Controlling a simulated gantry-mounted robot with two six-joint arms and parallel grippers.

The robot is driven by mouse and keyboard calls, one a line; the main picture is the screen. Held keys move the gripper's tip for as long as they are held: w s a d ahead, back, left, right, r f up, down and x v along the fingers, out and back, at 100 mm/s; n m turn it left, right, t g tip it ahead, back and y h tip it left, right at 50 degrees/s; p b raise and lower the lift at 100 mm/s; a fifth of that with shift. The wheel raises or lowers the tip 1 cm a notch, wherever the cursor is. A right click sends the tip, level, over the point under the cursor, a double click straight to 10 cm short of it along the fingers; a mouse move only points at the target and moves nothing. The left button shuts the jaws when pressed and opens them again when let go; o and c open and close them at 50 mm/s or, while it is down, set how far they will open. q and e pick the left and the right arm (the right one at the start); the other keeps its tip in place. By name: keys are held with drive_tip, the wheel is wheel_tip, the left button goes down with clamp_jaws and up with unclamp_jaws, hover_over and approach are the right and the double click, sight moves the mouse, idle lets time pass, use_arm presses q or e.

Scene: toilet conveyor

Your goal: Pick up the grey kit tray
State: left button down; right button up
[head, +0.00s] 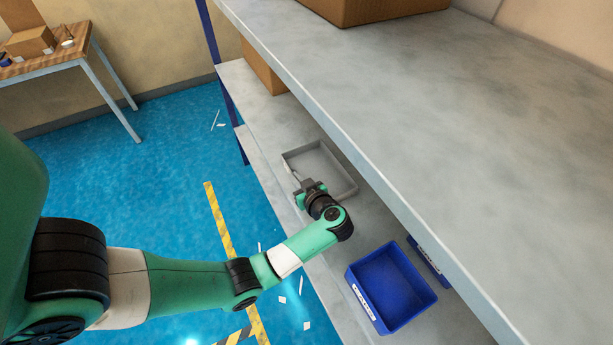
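The grey kit tray (331,168) is a shallow, empty-looking rectangular tray on the lower grey shelf, partly below the overhanging upper shelf. My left arm comes in from the left, and my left gripper (293,174) is at the tray's near left side. Its fingers reach over or against the tray's left rim. The fingers are small and partly hidden by the wrist, so I cannot tell whether they are open or shut on the rim. The tray lies flat on the shelf. My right gripper is not in view.
A blue bin (391,287) stands on the lower shelf nearer to me, with another blue bin (428,262) beside it. The upper shelf (440,130) overhangs on the right. A cardboard box (262,68) stands at the far end. The blue floor (160,170) is mostly open.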

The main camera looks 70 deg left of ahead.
use_arm(q)
drive_tip(key=r+p, duration=0.4)
drive_tip(key=shift+s+d+r, duration=0.15)
drive_tip(key=shift+s+r, duration=0.05)
drive_tip(key=shift+r, duration=0.1)
drive_tip(key=s+d+r+p, duration=0.8)
drive_tip(key=s, duration=0.2)
drive_tip(key=shift+s+d+r, duration=0.2)
drive_tip(key=shift+s, duration=0.15)
